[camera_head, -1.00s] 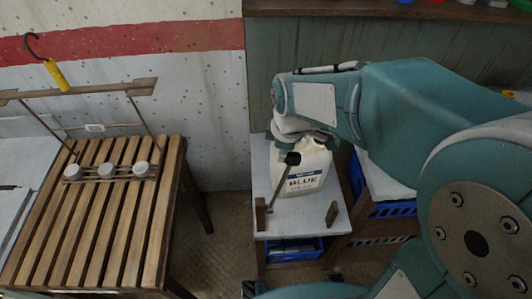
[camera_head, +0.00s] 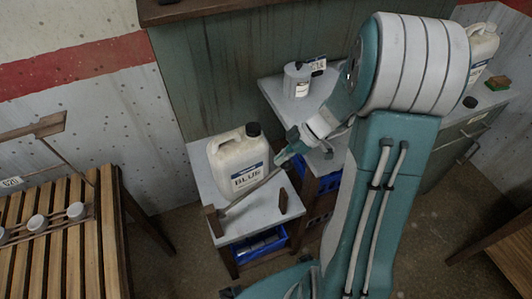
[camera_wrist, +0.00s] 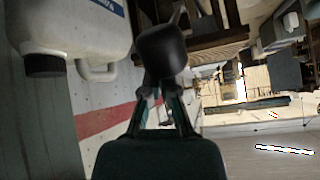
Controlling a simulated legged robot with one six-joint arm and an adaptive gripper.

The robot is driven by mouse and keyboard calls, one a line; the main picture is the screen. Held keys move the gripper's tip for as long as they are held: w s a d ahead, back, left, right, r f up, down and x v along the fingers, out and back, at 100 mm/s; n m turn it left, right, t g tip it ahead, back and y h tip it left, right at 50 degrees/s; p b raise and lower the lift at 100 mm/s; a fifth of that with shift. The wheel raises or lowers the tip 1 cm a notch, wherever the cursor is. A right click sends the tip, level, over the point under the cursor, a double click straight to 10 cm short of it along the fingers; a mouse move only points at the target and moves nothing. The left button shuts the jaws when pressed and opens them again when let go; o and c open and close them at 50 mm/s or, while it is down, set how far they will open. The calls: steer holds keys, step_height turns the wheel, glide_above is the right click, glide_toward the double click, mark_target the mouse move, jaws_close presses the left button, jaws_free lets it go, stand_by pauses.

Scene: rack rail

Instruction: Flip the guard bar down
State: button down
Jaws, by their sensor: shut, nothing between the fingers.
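The guard bar (camera_head: 250,189) is a thin grey rod in front of a white jug labelled BLUE (camera_head: 238,166). It rises at a slant from a brown left post (camera_head: 213,221) towards a brown right post (camera_head: 283,201), its free end still above that post. My gripper (camera_head: 283,157) is at the bar's upper end, beside the jug. In the wrist view, a black knob (camera_wrist: 162,50) is just ahead of my gripper's fingertips (camera_wrist: 160,95). The fingers are shut with nothing gripped. I cannot tell whether they touch the knob, which hides part of the bar.
The jug stands on a small pale table (camera_head: 203,180) with a blue crate (camera_head: 258,246) below. A grey canister (camera_head: 297,80) stands on a table behind. A slatted wooden bench (camera_head: 60,240) is at left. Floor between bench and table is clear.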

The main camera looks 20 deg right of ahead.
steer(key=shift+d+f, duration=0.55)
steer(key=shift+f, duration=0.25)
steer(key=shift+d+f, duration=0.55)
steer(key=shift+f, duration=0.25)
steer(key=shift+d+f, duration=0.55)
steer(key=shift+f, duration=0.25)
